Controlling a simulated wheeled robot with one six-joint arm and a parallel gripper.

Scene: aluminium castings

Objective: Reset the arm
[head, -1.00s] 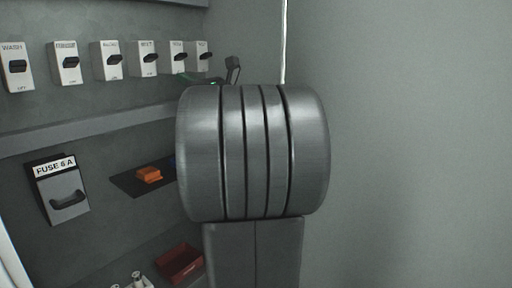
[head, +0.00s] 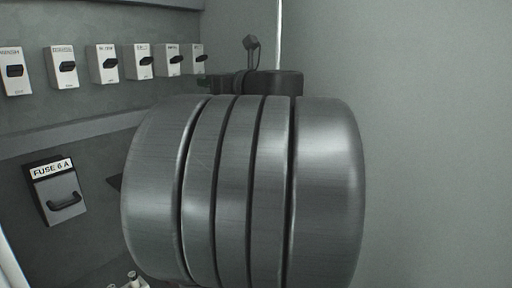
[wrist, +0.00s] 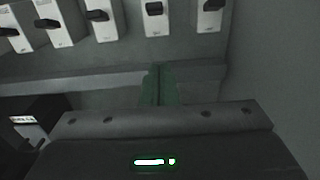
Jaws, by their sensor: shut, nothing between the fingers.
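My gripper (wrist: 159,85) shows in the wrist view as two green fingers side by side, shut and empty. It points toward a plain grey wall strip below the row of switches and touches nothing that I can make out. In the head view my own large grey arm joint fills the middle and hides the fingers.
A row of white-plated switches (head: 108,63) runs along the grey panel; several show in the wrist view (wrist: 155,17). A fuse holder (head: 58,193) labelled "FUSE 6 A" sits below them. A ledge (head: 70,137) runs between. The right wall (head: 430,140) is bare.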

